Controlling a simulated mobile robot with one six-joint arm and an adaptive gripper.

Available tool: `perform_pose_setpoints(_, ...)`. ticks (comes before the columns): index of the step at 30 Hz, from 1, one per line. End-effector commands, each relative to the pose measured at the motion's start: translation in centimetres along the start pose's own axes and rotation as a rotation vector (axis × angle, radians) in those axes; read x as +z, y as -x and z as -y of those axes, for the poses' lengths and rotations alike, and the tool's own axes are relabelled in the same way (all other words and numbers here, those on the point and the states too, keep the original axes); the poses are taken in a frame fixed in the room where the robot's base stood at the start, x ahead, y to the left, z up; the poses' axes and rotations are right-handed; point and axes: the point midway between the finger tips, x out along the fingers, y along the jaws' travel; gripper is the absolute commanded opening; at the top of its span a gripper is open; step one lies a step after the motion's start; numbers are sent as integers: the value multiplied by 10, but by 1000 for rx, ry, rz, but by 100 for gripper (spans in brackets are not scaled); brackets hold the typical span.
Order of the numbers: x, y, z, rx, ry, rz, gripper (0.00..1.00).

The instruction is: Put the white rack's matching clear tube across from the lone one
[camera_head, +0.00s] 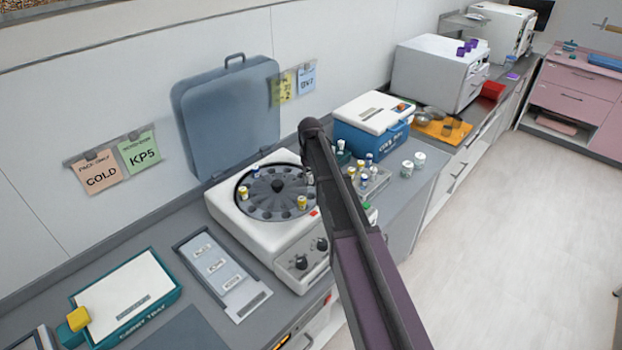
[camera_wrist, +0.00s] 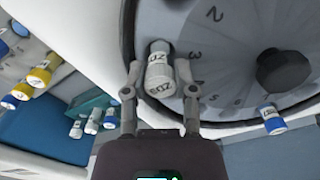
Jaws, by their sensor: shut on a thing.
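My gripper (camera_wrist: 160,72) is shut on a pale tube (camera_wrist: 159,75) with a printed label. In the wrist view the tube is over the grey rotor (camera_wrist: 215,85), beside the number 3, with its far end at a dark hole; I cannot tell how far in it is. My arm hides most of the gripper there. The rack (camera_head: 377,186) with several capped tubes stands right of the centrifuge.
A blue cooler box (camera_head: 372,140) with a white lid stands behind the rack. Two white-capped jars (camera_head: 407,168) are to its right. A label panel (camera_head: 222,275) and a teal carry tray (camera_head: 130,300) lie left of the centrifuge. The raised lid (camera_head: 228,115) stands behind the rotor.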

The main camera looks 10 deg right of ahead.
Motion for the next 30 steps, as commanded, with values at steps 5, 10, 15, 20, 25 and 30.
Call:
perform_pose_setpoints(5, 0, 0, 0, 0, 0, 0, 8)
perform_pose_setpoints(10, 0, -4, 1, 0, 1, 0, 8)
perform_pose_setpoints(15, 0, -3, 1, 0, 1, 0, 70)
perform_pose_setpoints(20, 0, -3, 1, 0, 1, 0, 70)
perform_pose_setpoints(25, 0, -2, 1, 0, 1, 0, 70)
perform_pose_setpoints(30, 0, 0, 1, 0, 2, 0, 70)
